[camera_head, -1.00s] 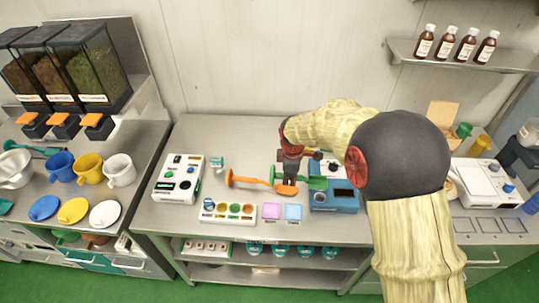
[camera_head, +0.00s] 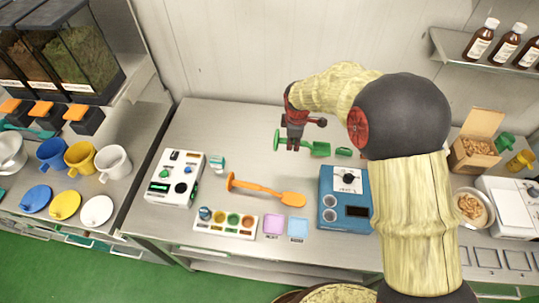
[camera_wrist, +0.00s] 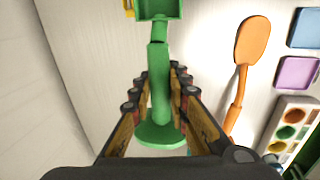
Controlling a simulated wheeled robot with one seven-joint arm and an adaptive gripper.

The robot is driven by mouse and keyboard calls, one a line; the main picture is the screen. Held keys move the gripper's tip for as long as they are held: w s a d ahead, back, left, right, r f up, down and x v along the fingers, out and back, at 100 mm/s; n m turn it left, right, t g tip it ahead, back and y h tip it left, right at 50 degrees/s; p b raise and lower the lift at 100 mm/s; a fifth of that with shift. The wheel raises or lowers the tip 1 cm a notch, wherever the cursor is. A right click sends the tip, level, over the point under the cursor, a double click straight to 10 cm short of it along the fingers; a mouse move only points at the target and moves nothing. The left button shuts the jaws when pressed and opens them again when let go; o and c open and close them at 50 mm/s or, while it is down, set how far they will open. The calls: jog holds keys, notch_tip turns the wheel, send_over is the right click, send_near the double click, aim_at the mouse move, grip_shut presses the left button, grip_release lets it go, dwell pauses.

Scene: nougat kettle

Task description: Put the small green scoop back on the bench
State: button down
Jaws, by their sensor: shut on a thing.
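The small green scoop (camera_head: 320,149) is in my gripper (camera_head: 295,143), near the back of the middle bench (camera_head: 225,125). Its pan points right and its round handle end sticks out to the left. In the wrist view my gripper (camera_wrist: 156,90) has its fingers on either side of the green handle (camera_wrist: 158,80), with the pan at the top of the picture. The scoop looks raised above the bench, but the height of the gap is hard to tell.
An orange spoon (camera_head: 265,190) lies on the bench in front of the scoop. A blue device (camera_head: 332,210) stands to the right, a white device (camera_head: 174,178) to the left. The back left bench surface is clear.

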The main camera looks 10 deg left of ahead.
jog(key=a+f, duration=0.1)
jog(key=a, duration=0.1)
jog(key=a+f, duration=0.1)
jog(key=a, duration=0.1)
jog(key=a+f, duration=0.1)
jog(key=a, duration=0.1)
jog(key=shift+f, duration=0.1)
jog(key=a+f, duration=0.1)
jog(key=f, duration=0.1)
jog(key=a+f, duration=0.2)
jog(key=shift+s+a+f, duration=0.1)
jog(key=shift+s+a, duration=0.05)
jog(key=shift+a, duration=0.1)
jog(key=shift+a+f, duration=0.15)
jog(key=shift+f, duration=0.1)
jog(key=shift+a+f, duration=0.2)
jog(key=shift+f, duration=1.5)
jog(key=shift+f, duration=0.1)
jog(key=c, duration=1.8)
grip_release()
jog(key=shift+o, duration=0.6)
